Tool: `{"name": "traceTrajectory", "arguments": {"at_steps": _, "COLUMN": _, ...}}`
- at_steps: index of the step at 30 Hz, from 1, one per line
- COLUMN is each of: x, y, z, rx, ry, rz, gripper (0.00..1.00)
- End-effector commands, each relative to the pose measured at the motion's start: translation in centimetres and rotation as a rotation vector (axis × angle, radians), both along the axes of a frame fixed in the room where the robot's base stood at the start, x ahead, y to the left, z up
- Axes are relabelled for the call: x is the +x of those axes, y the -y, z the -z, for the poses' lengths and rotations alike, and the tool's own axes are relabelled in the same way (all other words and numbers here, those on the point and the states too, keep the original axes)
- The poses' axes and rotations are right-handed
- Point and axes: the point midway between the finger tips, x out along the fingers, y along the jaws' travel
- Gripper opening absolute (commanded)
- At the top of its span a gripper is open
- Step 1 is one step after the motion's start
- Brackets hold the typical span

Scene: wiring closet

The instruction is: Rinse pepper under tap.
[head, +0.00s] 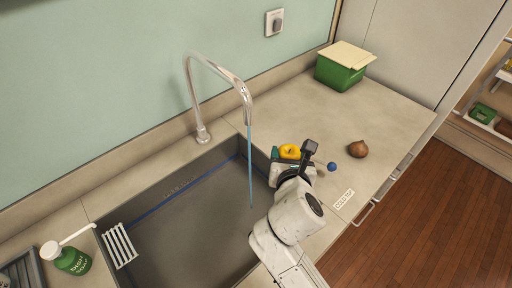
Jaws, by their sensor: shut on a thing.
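A yellow pepper (290,151) is held between the fingers of my gripper (290,157), which is shut on it. The gripper and pepper are at the right rim of the sink (185,232), to the right of the water. The arm hides part of the pepper and of the rim, and I cannot tell the pepper's height above the counter. The curved metal tap (222,71) stands behind the sink. A thin blue stream of water (250,170) falls from its spout into the basin. The pepper is apart from the stream.
A blue ball-shaped knob (332,167) is beside my gripper, near a "COLD TAP" label (344,199). A brown onion-like item (357,149) and a green box (340,72) stand on the right counter.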

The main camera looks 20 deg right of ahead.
Motion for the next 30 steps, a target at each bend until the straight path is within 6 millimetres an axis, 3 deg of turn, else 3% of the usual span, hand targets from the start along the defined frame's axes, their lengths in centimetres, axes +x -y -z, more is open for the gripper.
{"name": "traceTrajectory", "arguments": {"at_steps": 15, "x": -3.1, "y": 1.9, "z": -2.9, "rx": 0.001, "ry": 0.002, "rz": 0.001, "gripper": 0.27}}
{"name": "traceTrajectory", "arguments": {"at_steps": 30, "x": -3.5, "y": 2.1, "z": -3.3, "rx": 0.000, "ry": 0.000, "rz": 0.000, "gripper": 0.27}}
